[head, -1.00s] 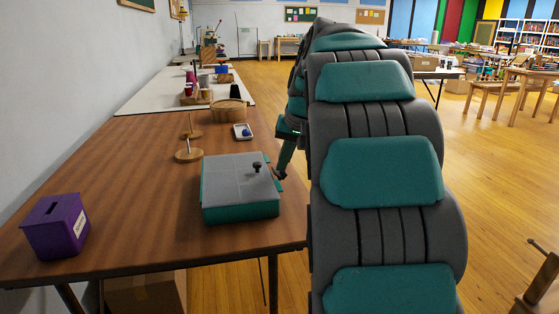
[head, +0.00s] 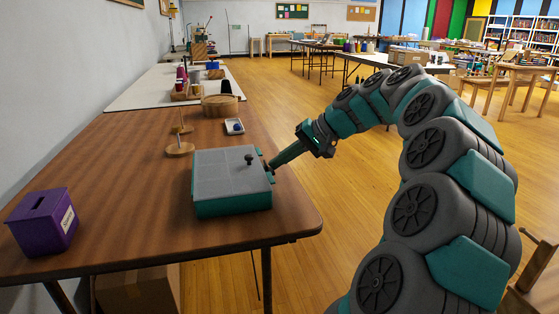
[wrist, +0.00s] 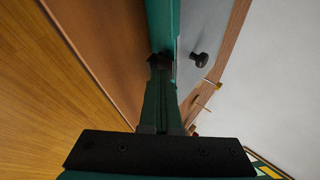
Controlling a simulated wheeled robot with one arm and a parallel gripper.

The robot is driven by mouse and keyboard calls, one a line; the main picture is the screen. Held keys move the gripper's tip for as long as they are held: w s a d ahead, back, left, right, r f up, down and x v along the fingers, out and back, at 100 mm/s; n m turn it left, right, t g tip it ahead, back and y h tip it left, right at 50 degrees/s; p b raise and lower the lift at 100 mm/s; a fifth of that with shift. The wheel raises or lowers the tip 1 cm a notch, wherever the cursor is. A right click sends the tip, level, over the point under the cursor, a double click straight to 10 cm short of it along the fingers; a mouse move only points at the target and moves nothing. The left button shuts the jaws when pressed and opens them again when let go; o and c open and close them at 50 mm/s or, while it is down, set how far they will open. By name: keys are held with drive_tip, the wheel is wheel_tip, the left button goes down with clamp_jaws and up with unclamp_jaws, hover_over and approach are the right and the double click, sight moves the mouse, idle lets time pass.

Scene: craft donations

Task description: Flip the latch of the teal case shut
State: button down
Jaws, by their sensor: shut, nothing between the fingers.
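The teal case (head: 232,201) sits on the brown table with its grey lid down. A black knob (head: 249,158) stands on the lid, and it also shows in the wrist view (wrist: 200,60). My gripper (head: 272,165) is shut and empty, its tips at the right side of the case, touching or very near it. In the wrist view my gripper's dark tips (wrist: 160,62) lie against or close to the teal side wall (wrist: 165,22). I cannot clearly make out the latch; the fingertips seem to cover that spot, so its position cannot be told.
A purple donation box (head: 42,222) stands at the table's left front. Behind the case are a wooden stand (head: 180,150), a small white tray (head: 234,126) and a round wooden basket (head: 220,105). The brown table (head: 120,190) is clear left of the case. Open floor lies to the right.

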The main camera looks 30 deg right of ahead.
drive_tip(key=shift+a, duration=0.1)
drive_tip(key=shift+w+a, duration=0.25)
drive_tip(key=shift+a, duration=0.4)
drive_tip(key=shift+r, duration=0.15)
